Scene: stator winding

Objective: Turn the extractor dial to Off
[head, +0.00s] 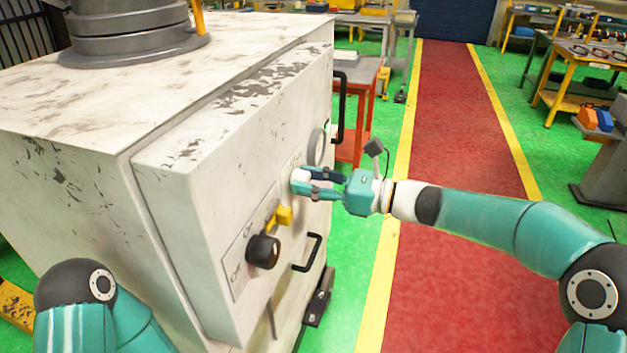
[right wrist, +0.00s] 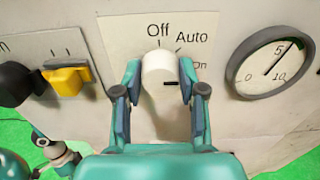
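The extractor dial is a white knob (right wrist: 158,68) on a pale panel marked Off, Auto and On. A short black mark sits on the right part of its face, towards the On side. In the head view the dial (head: 299,178) is at the cabinet's front face, partly hidden by my right gripper (head: 312,181). In the right wrist view my right gripper (right wrist: 160,80) has one finger on each side of the dial, with a narrow gap showing at both sides. My left gripper is out of view; only part of my left arm shows.
A yellow switch (right wrist: 67,80) and a black knob (right wrist: 15,84) are left of the dial; a round gauge (right wrist: 270,66) is to its right. Black handles (head: 308,253) stick out from the cabinet (head: 190,200). The red walkway (head: 450,130) is clear.

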